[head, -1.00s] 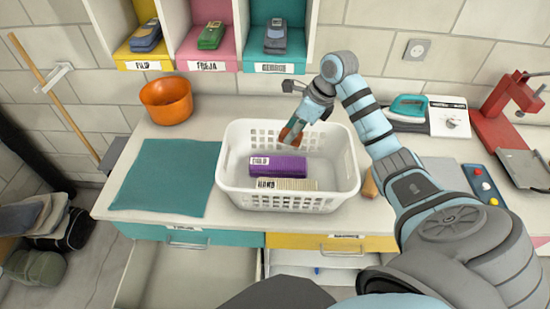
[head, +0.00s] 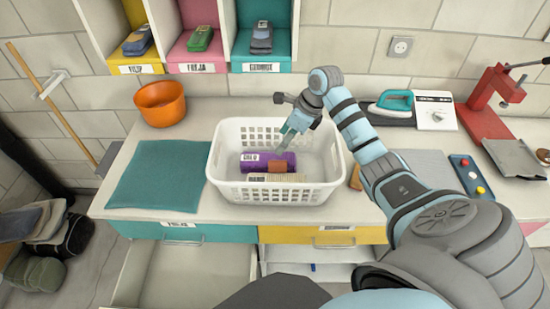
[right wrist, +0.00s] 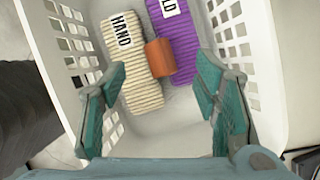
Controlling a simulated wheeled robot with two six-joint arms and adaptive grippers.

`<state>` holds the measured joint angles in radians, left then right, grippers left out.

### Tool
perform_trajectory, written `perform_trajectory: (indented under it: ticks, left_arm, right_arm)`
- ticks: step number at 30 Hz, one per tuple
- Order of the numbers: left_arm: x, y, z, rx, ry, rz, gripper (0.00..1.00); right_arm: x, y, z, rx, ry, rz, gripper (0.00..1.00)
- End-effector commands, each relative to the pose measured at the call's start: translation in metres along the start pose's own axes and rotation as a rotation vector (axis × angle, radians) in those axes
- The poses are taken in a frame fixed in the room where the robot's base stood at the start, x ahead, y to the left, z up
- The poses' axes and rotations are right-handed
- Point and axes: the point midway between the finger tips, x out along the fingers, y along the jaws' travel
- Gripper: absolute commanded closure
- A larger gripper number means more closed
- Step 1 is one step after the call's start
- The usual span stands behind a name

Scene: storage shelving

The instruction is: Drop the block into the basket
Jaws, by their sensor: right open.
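The small orange-brown block (head: 280,166) lies inside the white basket (head: 232,190), resting on or between a purple folded cloth (head: 254,160) and a cream folded cloth (head: 262,180). In the right wrist view the block (right wrist: 161,57) sits across the seam of the two cloths, apart from both fingers. My right gripper (head: 284,142) is over the basket, above the block. In the right wrist view its teal fingers (right wrist: 161,80) are spread with nothing between them. My left gripper is not in view.
An orange bowl (head: 160,103) and a teal mat (head: 160,172) are left of the basket. An iron (head: 392,102), a red press (head: 492,100) and a button panel (head: 471,178) are on the right. Cubbies with folded cloths (head: 200,38) stand behind. A drawer below is open.

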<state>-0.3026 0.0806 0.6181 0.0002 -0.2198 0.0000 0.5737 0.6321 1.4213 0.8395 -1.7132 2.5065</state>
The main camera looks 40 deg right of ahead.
Motion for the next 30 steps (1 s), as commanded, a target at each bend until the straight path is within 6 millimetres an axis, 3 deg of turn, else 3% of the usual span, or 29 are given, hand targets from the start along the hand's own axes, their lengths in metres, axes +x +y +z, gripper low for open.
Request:
perform_trajectory:
  ticks: [5, 12, 16, 20, 30]
  left_arm:
    - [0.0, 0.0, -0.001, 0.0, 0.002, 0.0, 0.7]
    - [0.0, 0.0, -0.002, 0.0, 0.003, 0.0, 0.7]
    - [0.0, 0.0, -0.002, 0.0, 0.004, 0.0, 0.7]
    - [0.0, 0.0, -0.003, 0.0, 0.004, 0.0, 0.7]
    - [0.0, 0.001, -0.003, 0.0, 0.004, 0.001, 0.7]
  right_arm:
    - [-0.021, -0.001, 0.0, -0.002, -0.001, -0.005, 0.44]
    - [-0.088, 0.0, -0.002, -0.001, -0.002, -0.006, 0.44]
    - [-0.113, 0.0, -0.002, 0.0, -0.003, -0.005, 0.44]
    - [-0.122, 0.001, -0.002, -0.001, -0.002, -0.002, 0.44]
    - [-0.122, 0.001, -0.002, -0.001, -0.003, -0.002, 0.44]
